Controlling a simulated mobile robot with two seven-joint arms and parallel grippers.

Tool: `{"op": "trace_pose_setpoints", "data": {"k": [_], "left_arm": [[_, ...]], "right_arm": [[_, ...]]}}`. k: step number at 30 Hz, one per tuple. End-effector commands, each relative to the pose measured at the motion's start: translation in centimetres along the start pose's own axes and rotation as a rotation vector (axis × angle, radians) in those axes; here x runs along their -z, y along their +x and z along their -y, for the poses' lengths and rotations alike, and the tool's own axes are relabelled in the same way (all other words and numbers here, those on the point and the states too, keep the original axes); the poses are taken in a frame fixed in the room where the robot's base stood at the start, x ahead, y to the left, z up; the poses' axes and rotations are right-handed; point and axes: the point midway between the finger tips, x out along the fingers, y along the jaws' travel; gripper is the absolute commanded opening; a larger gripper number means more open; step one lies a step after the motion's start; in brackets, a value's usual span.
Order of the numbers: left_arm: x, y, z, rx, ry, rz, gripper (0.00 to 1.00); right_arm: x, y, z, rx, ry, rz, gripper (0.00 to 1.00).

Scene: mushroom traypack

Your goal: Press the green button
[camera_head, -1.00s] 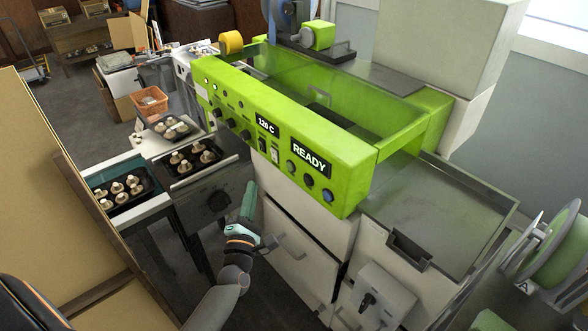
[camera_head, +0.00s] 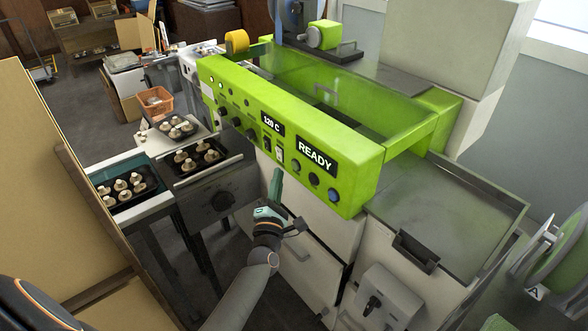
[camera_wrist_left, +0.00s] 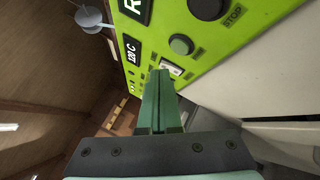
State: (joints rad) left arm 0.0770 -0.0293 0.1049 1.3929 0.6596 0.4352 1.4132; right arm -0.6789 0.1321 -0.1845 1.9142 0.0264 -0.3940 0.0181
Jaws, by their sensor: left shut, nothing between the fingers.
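The lime-green machine (camera_head: 345,148) has a front panel with a READY display (camera_head: 316,157). A row of round buttons sits below it. The leftmost button (camera_head: 297,166) looks dull green-grey; it also shows in the left wrist view (camera_wrist_left: 181,44), beside a darker button marked STOP (camera_wrist_left: 207,9). My left gripper (camera_head: 277,174) is shut and empty, with its green fingers pointing up just in front of the panel's lower edge. In the left wrist view the fingertips (camera_wrist_left: 160,74) are below and left of the green-grey button, apart from it. My right gripper is not in view.
A 120 C display (camera_head: 271,124) and several dark knobs are left on the panel. Trays of mushrooms (camera_head: 200,157) stand at left beside the machine. A metal side table (camera_head: 455,215) is at right. A tan board (camera_head: 40,170) stands at far left.

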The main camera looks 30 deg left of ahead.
Motion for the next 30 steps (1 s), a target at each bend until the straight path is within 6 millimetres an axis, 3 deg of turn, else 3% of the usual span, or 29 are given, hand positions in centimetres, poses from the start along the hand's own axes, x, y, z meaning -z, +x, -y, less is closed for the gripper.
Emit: {"op": "trace_pose_setpoints", "data": {"k": [9, 30], "left_arm": [[-1.0, 1.4, 1.1, 0.0, 0.0, -0.001, 0.0], [-1.0, 1.4, 1.1, 0.0, 0.0, -0.001, 0.0]], "right_arm": [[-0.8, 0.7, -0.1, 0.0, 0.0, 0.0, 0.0], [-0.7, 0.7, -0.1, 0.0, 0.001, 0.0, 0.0]]}}
